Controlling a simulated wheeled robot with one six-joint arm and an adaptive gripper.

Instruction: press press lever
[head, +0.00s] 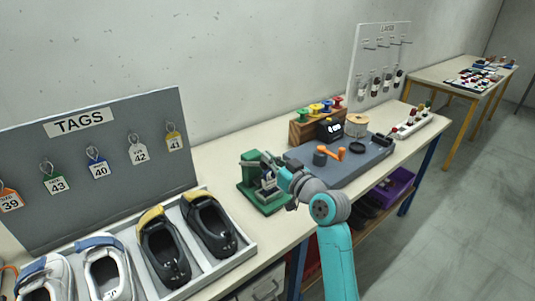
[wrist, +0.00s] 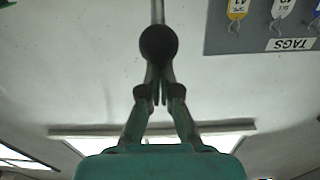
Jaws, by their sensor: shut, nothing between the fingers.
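The green press (head: 249,169) stands on the bench between the shoe tray and the grey work mat. My gripper (head: 272,186) is right at the press and covers part of it in the head view, so its lever is hard to make out there. In the wrist view, the press lever (wrist: 158,44) shows as a dark round knob on a thin rod. My gripper (wrist: 158,92) is shut and empty, its fingertips close together just at the knob. I cannot tell whether they touch it.
A tray (head: 252,247) of shoes lies left of the press, below the TAGS board (head: 90,150). Right of the press, a grey mat (head: 345,172) holds an orange-handled tool, and a spool rack (head: 303,131) stands behind. A second table (head: 425,76) is farther back.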

